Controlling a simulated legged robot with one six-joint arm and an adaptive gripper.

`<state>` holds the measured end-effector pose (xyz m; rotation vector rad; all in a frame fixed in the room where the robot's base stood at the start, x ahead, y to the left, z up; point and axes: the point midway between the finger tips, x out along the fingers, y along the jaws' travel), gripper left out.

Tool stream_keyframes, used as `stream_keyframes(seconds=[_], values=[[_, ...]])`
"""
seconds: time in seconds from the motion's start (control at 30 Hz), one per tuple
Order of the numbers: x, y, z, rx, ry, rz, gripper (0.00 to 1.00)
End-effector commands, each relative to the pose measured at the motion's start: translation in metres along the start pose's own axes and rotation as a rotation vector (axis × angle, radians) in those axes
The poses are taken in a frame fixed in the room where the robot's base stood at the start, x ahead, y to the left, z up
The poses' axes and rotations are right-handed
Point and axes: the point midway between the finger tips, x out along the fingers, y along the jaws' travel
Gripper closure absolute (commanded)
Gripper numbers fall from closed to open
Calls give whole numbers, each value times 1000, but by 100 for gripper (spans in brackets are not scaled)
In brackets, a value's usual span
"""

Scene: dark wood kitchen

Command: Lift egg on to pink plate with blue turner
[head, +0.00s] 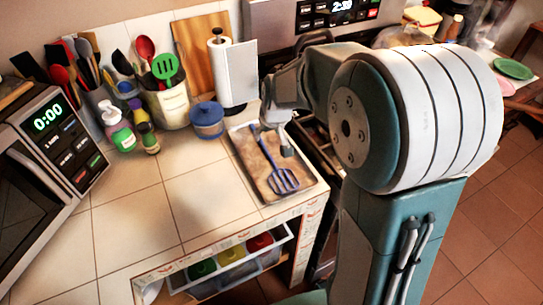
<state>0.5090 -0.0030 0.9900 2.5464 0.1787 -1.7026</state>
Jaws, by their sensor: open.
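The blue turner (283,181) lies on a brown board in a shallow tray (248,180) at the counter's right end. Its slotted head points toward the front edge and its handle runs back toward my gripper. My gripper (277,136) is open above the tray, close to the turner's handle. I cannot tell whether the fingers touch the handle. My own arm hides much of the stove side.
A blue lidded pot (207,121), a paper towel holder (238,75) and a utensil crock (168,104) stand behind the tray. Soap bottles (118,130) and a microwave (50,150) are to the left. A green plate (513,69) is far right. The front counter is clear.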

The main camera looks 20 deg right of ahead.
Motion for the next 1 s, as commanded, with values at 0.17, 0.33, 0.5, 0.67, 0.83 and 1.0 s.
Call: stream_keyframes(seconds=[0.17, 0.33, 0.5, 0.67, 0.83, 1.0], values=[[26, 0, 1, -1, -3, -1, 30], [39, 4, 1, 3, -3, -2, 30], [66, 11, 3, 4, -3, -2, 30], [81, 8, 2, 1, -1, 0, 30], [82, 8, 2, 0, 0, 0, 30], [82, 8, 2, 0, 0, 0, 70]])
